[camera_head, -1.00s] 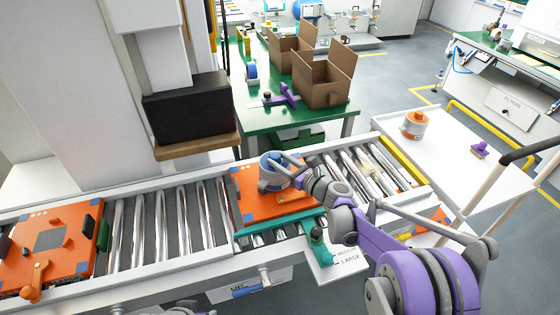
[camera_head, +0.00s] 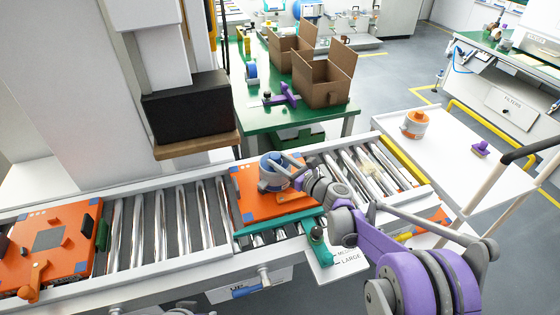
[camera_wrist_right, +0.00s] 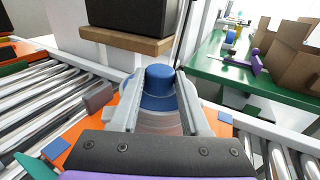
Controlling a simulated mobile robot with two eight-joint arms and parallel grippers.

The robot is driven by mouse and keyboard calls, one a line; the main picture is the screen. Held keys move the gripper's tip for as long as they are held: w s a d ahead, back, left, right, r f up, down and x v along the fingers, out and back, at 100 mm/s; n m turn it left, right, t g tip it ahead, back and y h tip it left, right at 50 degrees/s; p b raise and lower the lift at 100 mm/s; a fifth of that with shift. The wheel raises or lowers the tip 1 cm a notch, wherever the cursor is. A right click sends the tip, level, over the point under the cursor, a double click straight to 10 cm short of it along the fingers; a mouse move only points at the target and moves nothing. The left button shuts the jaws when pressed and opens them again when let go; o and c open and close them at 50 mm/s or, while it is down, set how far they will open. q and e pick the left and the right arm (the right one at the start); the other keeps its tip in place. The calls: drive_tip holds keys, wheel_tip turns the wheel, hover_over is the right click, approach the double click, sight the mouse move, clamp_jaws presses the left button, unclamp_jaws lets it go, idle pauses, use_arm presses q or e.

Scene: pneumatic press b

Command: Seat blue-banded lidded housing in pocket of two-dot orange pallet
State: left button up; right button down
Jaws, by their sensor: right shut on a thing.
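The lidded housing (camera_head: 267,180) is a grey round body with a blue cap, upright over the middle orange pallet (camera_head: 243,208) on the roller conveyor. My right gripper (camera_head: 275,171) reaches in from the right and is shut on it. In the right wrist view the housing's blue cap (camera_wrist_right: 160,86) stands between my two grey fingers (camera_wrist_right: 160,104). The fingers and housing hide the pocket, so I cannot tell if the housing rests in it. Small blue marks show on the pallet; their full number is not clear.
Another orange pallet (camera_head: 45,245) with a lever lies at the left of the conveyor. A teal bar (camera_head: 280,225) runs along the middle pallet's front. A black block (camera_head: 190,108) on a wooden ledge hangs behind. An orange-banded housing (camera_head: 414,125) stands on the white table at right.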

drive_tip(key=shift+f, duration=0.1)
drive_tip(key=shift+c, duration=1.5)
unclamp_jaws()
drive_tip(key=v, duration=1)
drive_tip(key=shift+s+d, duration=0.3)
